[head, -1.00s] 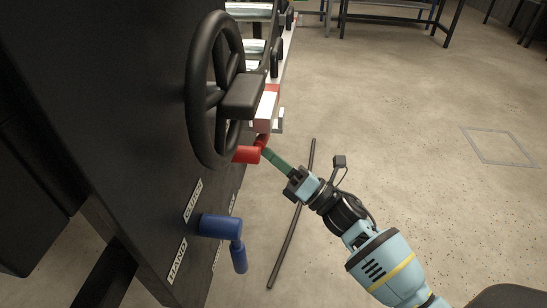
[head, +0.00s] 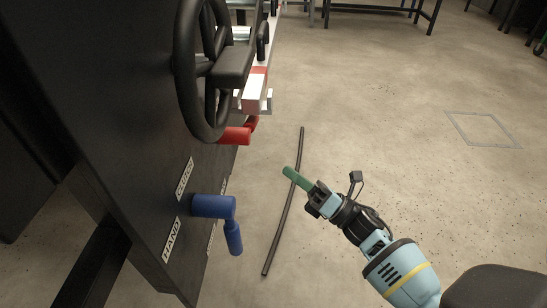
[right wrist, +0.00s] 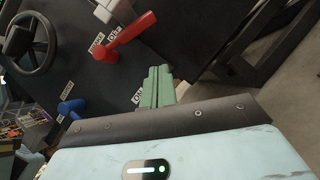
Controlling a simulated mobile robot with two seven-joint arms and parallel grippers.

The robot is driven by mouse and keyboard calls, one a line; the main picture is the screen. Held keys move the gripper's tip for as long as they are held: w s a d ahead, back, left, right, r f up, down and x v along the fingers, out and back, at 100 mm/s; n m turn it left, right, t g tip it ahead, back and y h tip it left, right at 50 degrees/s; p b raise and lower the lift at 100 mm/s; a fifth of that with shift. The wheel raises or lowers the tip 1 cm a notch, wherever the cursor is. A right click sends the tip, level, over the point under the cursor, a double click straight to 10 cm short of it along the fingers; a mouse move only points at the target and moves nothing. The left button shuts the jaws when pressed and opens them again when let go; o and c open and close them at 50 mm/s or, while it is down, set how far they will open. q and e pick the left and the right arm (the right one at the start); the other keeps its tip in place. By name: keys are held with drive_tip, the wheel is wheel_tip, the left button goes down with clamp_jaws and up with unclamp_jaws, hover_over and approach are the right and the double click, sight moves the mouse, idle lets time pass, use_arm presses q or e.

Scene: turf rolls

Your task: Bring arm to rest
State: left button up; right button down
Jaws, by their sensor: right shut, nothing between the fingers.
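My right gripper (head: 288,171) has green fingers, shut and empty. In the head view it is over the floor, to the right of the dark machine panel and clear of it. In the right wrist view the shut green fingers (right wrist: 156,85) point towards the panel, below the red handle. My right arm (head: 395,270) comes in from the lower right. My left gripper is not in view.
The black panel (head: 110,120) fills the left side. It carries a black handwheel (head: 180,85), a red handle (head: 236,135) and a blue handle (head: 213,206). A dark rod (head: 280,225) lies below my gripper. Open floor (head: 390,110) extends to the right.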

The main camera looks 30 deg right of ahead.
drive_tip(key=shift+v, duration=1.3)
drive_tip(key=shift+w+d+f, duration=0.2)
drive_tip(key=shift+f, duration=0.05)
